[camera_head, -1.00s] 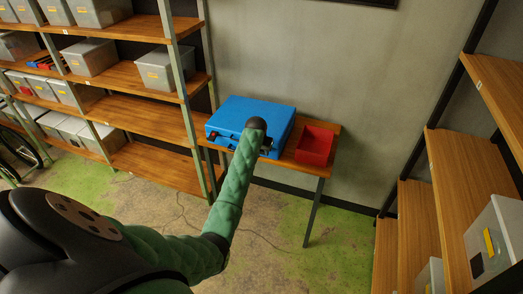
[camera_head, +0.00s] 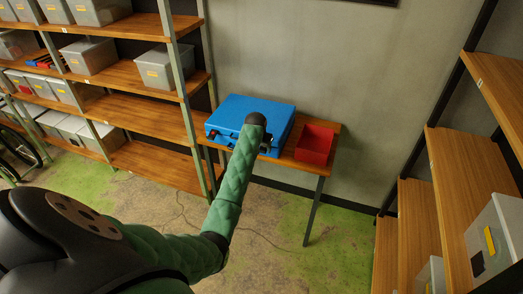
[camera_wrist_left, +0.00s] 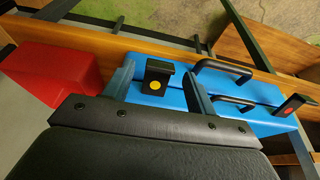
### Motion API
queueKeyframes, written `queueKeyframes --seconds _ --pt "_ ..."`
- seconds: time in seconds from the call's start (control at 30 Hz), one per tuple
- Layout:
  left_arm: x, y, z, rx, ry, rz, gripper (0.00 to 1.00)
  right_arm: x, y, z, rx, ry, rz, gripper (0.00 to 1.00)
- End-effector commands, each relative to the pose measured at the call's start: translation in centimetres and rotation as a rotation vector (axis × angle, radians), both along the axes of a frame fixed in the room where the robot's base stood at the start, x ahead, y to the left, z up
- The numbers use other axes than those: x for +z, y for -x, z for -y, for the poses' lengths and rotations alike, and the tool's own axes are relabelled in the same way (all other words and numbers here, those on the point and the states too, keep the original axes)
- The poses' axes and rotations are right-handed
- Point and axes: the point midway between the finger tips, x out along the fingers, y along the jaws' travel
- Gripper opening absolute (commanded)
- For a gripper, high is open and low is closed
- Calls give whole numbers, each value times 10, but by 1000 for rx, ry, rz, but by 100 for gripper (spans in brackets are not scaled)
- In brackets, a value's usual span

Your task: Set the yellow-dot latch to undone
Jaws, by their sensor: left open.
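A blue case (camera_head: 232,113) lies on a small wooden table. In the left wrist view, the case (camera_wrist_left: 262,95) shows two black handles and two black latches on its front. The yellow-dot latch (camera_wrist_left: 158,76) is the one nearer the red bin; the red-dot latch (camera_wrist_left: 289,105) is at the other end. My left gripper (camera_wrist_left: 160,78) is open, its two fingers apart on either side of the yellow-dot latch. I cannot tell whether either finger touches it. In the head view my left forearm hides part of the case's front. My right gripper is out of view.
A red bin (camera_head: 315,145) stands on the table (camera_head: 330,141) beside the case. Shelves with grey boxes (camera_head: 88,57) are at the left, and more shelves (camera_head: 462,185) at the right. The floor (camera_head: 285,222) before the table is largely clear.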

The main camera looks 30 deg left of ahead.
Motion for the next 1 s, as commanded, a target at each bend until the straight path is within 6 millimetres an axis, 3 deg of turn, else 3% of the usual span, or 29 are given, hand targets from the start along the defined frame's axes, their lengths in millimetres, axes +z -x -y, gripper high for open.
queueKeyframes --seconds 0.1,0.4,1.0 --pt "13 6 1 -1 -2 3 56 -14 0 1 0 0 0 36" --pt "53 18 4 -1 -2 3 56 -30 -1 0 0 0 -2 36" --pt "61 20 5 0 -1 0 56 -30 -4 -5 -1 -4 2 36"
